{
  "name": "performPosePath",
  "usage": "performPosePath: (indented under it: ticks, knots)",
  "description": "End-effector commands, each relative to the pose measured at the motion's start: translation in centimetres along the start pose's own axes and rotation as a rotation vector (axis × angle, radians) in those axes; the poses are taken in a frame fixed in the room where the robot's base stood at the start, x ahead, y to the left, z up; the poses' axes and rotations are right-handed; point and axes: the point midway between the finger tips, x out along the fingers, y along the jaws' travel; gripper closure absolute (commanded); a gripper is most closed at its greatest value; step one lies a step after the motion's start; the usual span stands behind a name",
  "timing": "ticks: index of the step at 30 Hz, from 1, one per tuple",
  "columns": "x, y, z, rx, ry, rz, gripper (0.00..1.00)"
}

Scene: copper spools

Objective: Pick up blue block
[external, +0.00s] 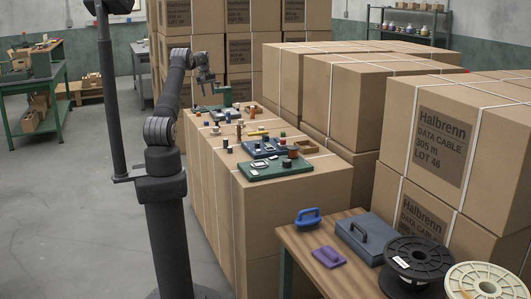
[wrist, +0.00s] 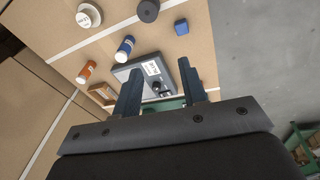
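The blue block (wrist: 182,27) is a small blue cube on the cardboard surface, near its edge, at the upper right of the wrist view. I cannot make it out for sure among the small items in the external view. My gripper (wrist: 159,68) is open, with its two dark fingers apart and nothing held between them. The block lies beyond the right fingertip in the wrist view, apart from it. In the external view my gripper (external: 207,82) hangs above the far end of the row of cartons.
In the wrist view a grey box with a white label (wrist: 150,70), a blue cylinder (wrist: 125,47), an orange cylinder (wrist: 87,71), a dark round piece (wrist: 148,10) and a white spool (wrist: 88,15) are nearby. Stacked cartons (external: 345,95) stand right of the work surface.

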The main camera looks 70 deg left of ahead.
Motion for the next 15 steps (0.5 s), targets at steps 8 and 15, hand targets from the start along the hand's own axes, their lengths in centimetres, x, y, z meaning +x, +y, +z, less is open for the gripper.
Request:
performPosePath:
  ticks: [8,15]
  knots:
    - [2.5,-4.4,-1.9,-0.075,-0.021,-0.012,0.61]
    - [7.5,-4.4,-1.7,-0.073,-0.022,-0.013,0.61]
